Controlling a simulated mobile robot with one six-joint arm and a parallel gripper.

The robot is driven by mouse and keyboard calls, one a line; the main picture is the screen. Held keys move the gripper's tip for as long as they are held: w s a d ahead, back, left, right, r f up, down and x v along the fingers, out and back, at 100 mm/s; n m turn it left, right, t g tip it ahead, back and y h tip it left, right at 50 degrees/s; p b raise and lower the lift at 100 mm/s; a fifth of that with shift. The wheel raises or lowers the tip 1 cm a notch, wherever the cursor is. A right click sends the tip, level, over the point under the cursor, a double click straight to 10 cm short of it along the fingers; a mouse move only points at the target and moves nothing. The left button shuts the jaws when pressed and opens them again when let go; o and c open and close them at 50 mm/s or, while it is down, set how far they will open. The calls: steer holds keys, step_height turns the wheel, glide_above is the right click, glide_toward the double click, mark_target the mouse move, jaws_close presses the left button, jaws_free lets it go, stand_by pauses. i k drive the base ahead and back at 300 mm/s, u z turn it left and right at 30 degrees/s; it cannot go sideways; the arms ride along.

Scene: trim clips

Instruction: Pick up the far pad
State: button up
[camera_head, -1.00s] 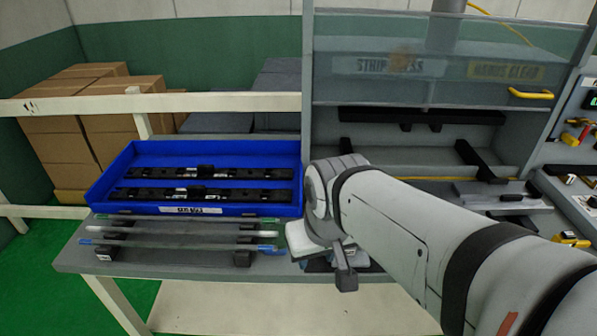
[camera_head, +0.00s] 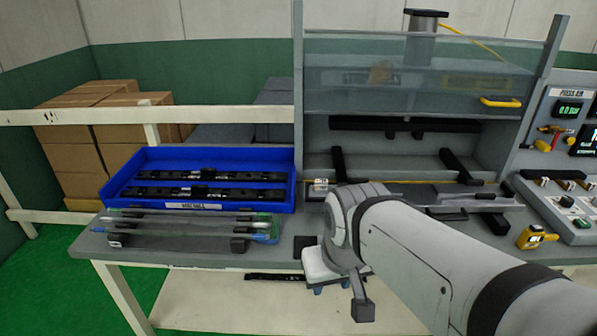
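I cannot pick out the far pad with certainty. A small dark square patch (camera_head: 305,244) lies on the grey bench near its front edge, just left of my arm. My gripper (camera_head: 319,288) hangs below the white wrist housing, in front of the bench edge in the picture. Only small blue and dark parts of it show. My own arm covers the bench area behind it. Whether the fingers are open or hold anything is hidden.
A blue tray (camera_head: 118,188) with black strips and clips stands at the left. Clear strips (camera_head: 185,226) lie on black supports before it. The press (camera_head: 316,140) stands behind my arm, its clear guard (camera_head: 400,75) raised. A yellow tape measure (camera_head: 535,237) and a control panel (camera_head: 575,215) are at right.

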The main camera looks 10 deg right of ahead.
mark_target(321, 188)
steer(key=z, duration=0.05)
steer(key=i, duration=0.9)
steer(key=u, duration=0.05)
